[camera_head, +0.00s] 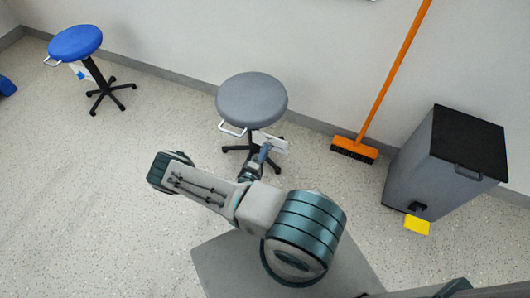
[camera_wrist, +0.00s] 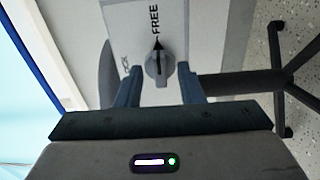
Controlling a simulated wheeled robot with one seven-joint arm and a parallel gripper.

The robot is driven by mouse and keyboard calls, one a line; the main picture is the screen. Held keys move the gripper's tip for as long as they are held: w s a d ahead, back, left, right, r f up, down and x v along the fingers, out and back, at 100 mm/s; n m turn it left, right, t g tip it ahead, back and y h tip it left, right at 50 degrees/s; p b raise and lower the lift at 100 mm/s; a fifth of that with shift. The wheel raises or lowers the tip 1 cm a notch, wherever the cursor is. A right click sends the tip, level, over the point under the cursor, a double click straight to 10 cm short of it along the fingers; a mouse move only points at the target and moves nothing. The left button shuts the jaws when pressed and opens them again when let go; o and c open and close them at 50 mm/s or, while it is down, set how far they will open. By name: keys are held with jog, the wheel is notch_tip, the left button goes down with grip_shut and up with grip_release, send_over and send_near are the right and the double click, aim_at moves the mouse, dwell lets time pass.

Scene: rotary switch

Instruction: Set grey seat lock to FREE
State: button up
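The grey stool (camera_head: 252,97) stands by the wall at the centre of the head view, with a white label plate (camera_head: 274,142) under its seat. In the wrist view the plate carries a grey rotary knob (camera_wrist: 159,68). Its black pointer (camera_wrist: 158,45) points up at the word FREE (camera_wrist: 155,20). Another word, partly hidden, is at the left of the knob. My gripper (camera_wrist: 159,82) is open, with one finger on each side of the knob and a gap visible on both sides. In the head view my gripper (camera_head: 264,152) is at the plate, its fingers small.
A blue stool (camera_head: 76,43) stands at the far left. An orange broom (camera_head: 356,148) leans on the wall to the right. A grey bin (camera_head: 430,165) with a yellow pedal (camera_head: 417,225) stands at the right. The floor between the stools is clear.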

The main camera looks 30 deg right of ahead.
jog(key=p+v, duration=0.1)
jog(key=v, duration=1.2)
notch_tip(320, 180, up, 33)
jog(key=w+a+m+g+y+p, duration=0.1)
jog(key=w+m+g+y+p, duration=0.1)
jog(key=m+g+p, duration=0.9)
jog(key=s+r+n+t+y+p, duration=0.1)
jog(key=s+r+y, duration=0.3)
jog(key=r, duration=0.7)
jog(key=s+a+r+n+t+y+p, duration=0.1)
jog(key=s+r+y+p, duration=0.1)
jog(key=r, duration=0.9)
jog(key=s+r+n+y+p, duration=0.1)
jog(key=s+r+y, duration=0.4)
jog(key=r, duration=0.6)
jog(key=shift+s+a+t+y+p, duration=0.3)
jog(key=shift+a+t+y+p, duration=0.1)
jog(key=shift+y+p, duration=0.2)
